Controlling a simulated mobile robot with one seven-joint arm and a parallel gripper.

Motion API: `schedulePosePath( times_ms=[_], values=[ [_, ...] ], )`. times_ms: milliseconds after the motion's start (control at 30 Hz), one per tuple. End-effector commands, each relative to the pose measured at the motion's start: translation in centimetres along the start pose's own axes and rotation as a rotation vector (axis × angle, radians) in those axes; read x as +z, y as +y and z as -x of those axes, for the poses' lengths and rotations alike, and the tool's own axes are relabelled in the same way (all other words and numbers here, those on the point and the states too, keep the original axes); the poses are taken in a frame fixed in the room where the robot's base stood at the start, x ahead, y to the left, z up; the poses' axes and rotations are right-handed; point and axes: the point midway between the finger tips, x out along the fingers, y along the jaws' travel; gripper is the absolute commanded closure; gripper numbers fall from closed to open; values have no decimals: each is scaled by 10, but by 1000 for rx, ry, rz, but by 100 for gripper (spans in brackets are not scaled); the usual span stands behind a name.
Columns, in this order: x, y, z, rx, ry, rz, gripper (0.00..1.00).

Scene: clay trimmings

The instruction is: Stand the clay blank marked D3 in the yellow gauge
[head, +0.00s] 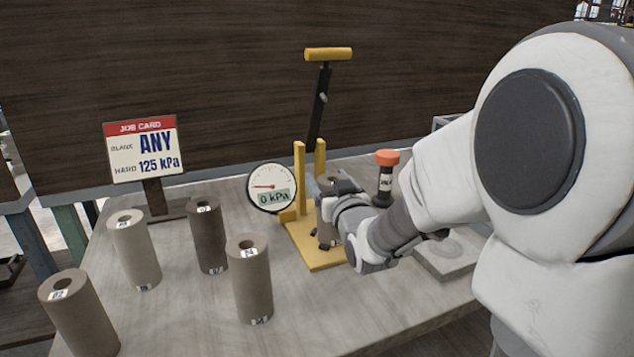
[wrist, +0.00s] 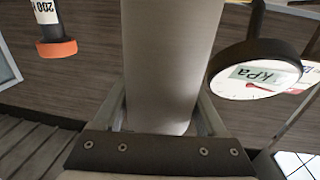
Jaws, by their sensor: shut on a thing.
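The yellow gauge (head: 312,264) stands on the table, with two upright posts, a raised lever with a yellow handle (head: 328,54) and a round dial (head: 272,187) reading 0 kPa. My gripper (head: 333,198) is shut on a grey-brown clay blank (wrist: 170,60). The blank is upright between my fingers in the wrist view. In the head view it is over the gauge's base, just by the posts, and mostly hidden by my gripper. I cannot tell whether its bottom touches the base. Its mark is not readable. The dial also shows in the wrist view (wrist: 255,75).
Several other blanks stand at left: a front-left one (head: 80,315), a pale one (head: 135,250), a dark one (head: 208,240) and a nearer one (head: 251,285). A job card (head: 142,148) reads ANY, 125 kPa. An orange-capped cylinder (head: 387,158) and a grey slab (head: 447,262) are at right.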

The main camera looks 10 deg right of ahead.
Motion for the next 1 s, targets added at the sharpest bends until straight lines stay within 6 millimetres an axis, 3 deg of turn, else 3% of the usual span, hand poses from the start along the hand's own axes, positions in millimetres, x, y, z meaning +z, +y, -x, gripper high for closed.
schedulePosePath(
  times_ms=[300, 333, 467, 1000],
  values=[
    [0, 0, 0, -1, 7, 1, 100],
    [2, 0, 0, -1, 2, 0, 24],
    [1, 0, 0, -1, 2, 0, 1],
    [-2, 0, -1, -1, 2, 0, 0]
  ],
)
